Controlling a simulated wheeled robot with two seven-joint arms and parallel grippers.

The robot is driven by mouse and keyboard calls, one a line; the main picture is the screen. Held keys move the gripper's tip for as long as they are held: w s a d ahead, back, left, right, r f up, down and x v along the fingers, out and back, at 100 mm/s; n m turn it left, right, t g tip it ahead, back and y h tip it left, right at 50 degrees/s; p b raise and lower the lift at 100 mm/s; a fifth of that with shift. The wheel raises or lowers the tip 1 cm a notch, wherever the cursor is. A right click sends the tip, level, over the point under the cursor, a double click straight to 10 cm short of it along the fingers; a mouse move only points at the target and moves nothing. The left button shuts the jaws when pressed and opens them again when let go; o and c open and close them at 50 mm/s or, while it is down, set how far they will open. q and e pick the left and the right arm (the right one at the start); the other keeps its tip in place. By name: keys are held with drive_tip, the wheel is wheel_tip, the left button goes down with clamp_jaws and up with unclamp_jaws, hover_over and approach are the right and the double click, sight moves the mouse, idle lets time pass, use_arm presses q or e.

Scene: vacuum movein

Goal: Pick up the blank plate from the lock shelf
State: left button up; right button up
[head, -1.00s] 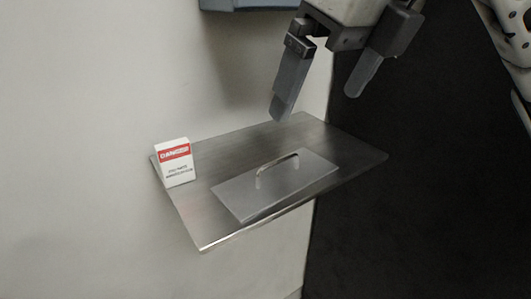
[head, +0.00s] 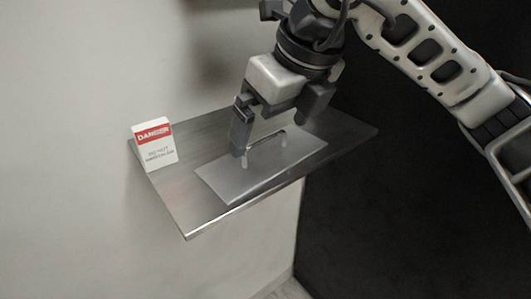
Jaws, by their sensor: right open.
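The blank plate (head: 235,183) is a flat grey metal rectangle with an arched handle (head: 266,138) on top. It lies flat on the lock shelf (head: 183,205), a brushed metal shelf on the pale wall. My right gripper (head: 272,137) is open, fingers pointing down. Its left finger is at the left end of the handle and its right finger is to the right of it, behind or above the plate. I cannot tell whether the fingers touch anything. The gripper hides part of the plate's and shelf's far side. My left gripper is not in view.
A white card with a red DANGER band (head: 155,145) stands at the shelf's left end, apart from the plate. The pale wall (head: 70,150) is behind and left. A dark panel (head: 400,220) is on the right. The shelf's front left part is bare.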

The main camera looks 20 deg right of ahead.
sight(267, 139)
drive_tip(key=x, duration=0.3)
drive_tip(key=shift+w+f, duration=0.1)
drive_tip(key=shift+f, duration=0.05)
drive_tip(key=c, duration=1.1)
drive_tip(key=shift+o, duration=0.2)
